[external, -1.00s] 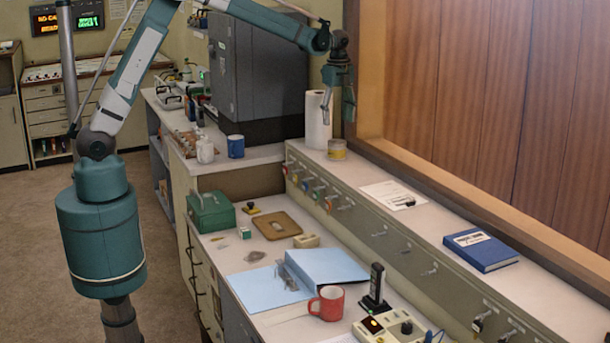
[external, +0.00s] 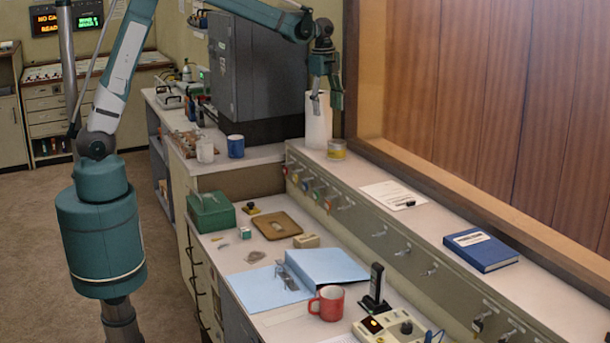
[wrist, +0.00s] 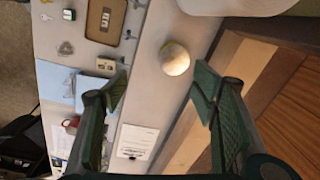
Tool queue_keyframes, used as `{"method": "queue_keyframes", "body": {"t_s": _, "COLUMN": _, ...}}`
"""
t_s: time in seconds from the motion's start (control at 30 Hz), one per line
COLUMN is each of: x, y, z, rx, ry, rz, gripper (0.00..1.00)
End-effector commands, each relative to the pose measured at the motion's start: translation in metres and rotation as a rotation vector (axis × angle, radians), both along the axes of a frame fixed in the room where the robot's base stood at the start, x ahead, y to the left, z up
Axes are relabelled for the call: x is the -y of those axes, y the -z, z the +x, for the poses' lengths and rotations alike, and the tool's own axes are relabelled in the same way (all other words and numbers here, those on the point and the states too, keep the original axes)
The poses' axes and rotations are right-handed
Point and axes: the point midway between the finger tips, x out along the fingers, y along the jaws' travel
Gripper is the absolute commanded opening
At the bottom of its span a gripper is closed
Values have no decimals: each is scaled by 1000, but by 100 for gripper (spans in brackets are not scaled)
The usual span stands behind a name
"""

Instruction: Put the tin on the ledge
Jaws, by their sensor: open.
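The tin (external: 336,149), a small can with a yellow band, stands upright at the far end of the long pale ledge (external: 345,177). In the wrist view the round pale lid of the tin (wrist: 174,58) lies a little beyond the fingertips, between their lines. My gripper (external: 326,103) is open and empty above the ledge, higher than the tin and apart from it. In the wrist view the two green-padded fingers of my gripper (wrist: 160,88) are spread wide.
A white paper roll (external: 318,130) stands close beside the tin, partly behind my gripper. The wooden window frame (external: 440,185) borders the ledge on the right. A white paper (external: 390,194) and a blue book (external: 480,249) lie nearer on the ledge. A red mug (external: 327,303) stands on the lower desk.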

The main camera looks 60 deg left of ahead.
Motion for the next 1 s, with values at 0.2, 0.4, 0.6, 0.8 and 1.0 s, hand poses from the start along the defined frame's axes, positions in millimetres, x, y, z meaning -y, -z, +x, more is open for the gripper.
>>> {"method": "queue_keyframes", "body": {"t_s": 0.2, "x": 1, "y": -30, "z": -39, "rx": 46, "ry": -104, "rz": -9, "gripper": 58}}
{"method": "queue_keyframes", "body": {"t_s": 0.4, "x": 1, "y": -52, "z": -74, "rx": 89, "ry": -201, "rz": -22, "gripper": 58}}
{"method": "queue_keyframes", "body": {"t_s": 0.6, "x": 2, "y": -70, "z": -111, "rx": 132, "ry": -297, "rz": -39, "gripper": 58}}
{"method": "queue_keyframes", "body": {"t_s": 0.8, "x": 2, "y": -85, "z": -148, "rx": 173, "ry": -394, "rz": -61, "gripper": 58}}
{"method": "queue_keyframes", "body": {"t_s": 1.0, "x": 3, "y": -95, "z": -186, "rx": 214, "ry": -489, "rz": -87, "gripper": 58}}
